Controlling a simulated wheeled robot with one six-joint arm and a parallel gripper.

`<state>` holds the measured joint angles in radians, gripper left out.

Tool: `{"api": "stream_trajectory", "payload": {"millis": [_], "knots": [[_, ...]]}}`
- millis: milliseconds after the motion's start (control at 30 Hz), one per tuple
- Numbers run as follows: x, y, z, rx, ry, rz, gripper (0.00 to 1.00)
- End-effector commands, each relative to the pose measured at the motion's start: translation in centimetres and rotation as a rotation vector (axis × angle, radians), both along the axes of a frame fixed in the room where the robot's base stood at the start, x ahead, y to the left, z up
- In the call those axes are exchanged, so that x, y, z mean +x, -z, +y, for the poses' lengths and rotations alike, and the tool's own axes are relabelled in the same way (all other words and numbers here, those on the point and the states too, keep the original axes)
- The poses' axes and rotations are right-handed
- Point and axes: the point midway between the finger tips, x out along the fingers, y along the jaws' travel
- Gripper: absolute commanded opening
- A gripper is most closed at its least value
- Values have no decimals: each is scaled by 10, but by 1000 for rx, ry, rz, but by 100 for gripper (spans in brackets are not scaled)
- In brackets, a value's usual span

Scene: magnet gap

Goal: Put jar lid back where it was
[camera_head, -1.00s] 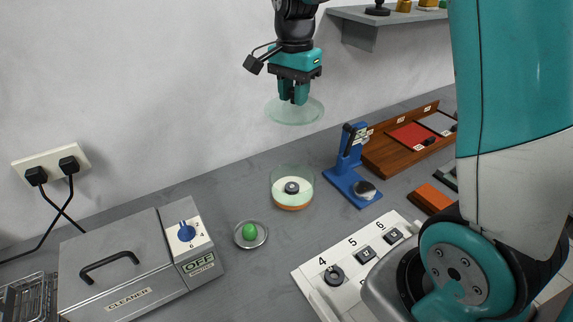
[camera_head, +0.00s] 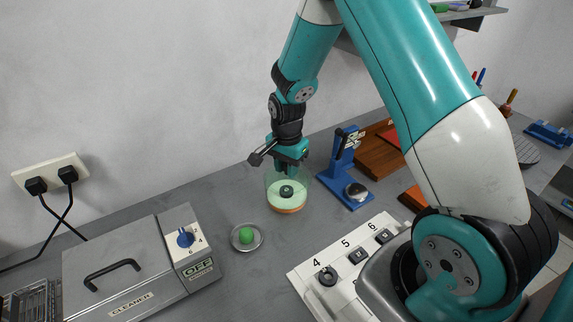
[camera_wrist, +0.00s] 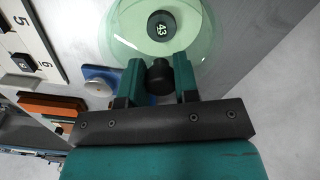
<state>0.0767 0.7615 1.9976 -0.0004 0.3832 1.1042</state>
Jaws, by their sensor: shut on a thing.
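The jar (camera_head: 286,209) is a clear glass cylinder with an orange base band, standing upright on the grey bench. Inside it sits a dark round piece (camera_head: 287,190), marked 43 in the wrist view (camera_wrist: 161,26). My gripper (camera_head: 290,163) is directly above the jar, at its mouth. In the wrist view my gripper (camera_wrist: 159,80) is shut on the dark knob (camera_wrist: 159,75) of the clear jar lid (camera_wrist: 205,45). The lid is level with or very near the rim; I cannot tell whether they touch. My fingers hide part of the rim.
A green ball (camera_head: 246,235) on a small metal dish (camera_head: 256,245) is left of the jar. A blue stand (camera_head: 338,180) is close on the right. The white numbered panel (camera_head: 318,262) is in front, the grey cleaner box (camera_head: 125,260) at left. The wall is behind.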

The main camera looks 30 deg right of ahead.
Motion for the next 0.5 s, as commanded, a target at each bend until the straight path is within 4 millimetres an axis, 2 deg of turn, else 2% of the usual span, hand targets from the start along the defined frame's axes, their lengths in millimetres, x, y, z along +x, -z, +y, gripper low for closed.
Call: {"api": "stream_trajectory", "payload": {"millis": [467, 500], "knots": [[1, 8, 0, 0, 0, -2, 1], [1, 7, 0, 0, 0, -2, 36]]}}
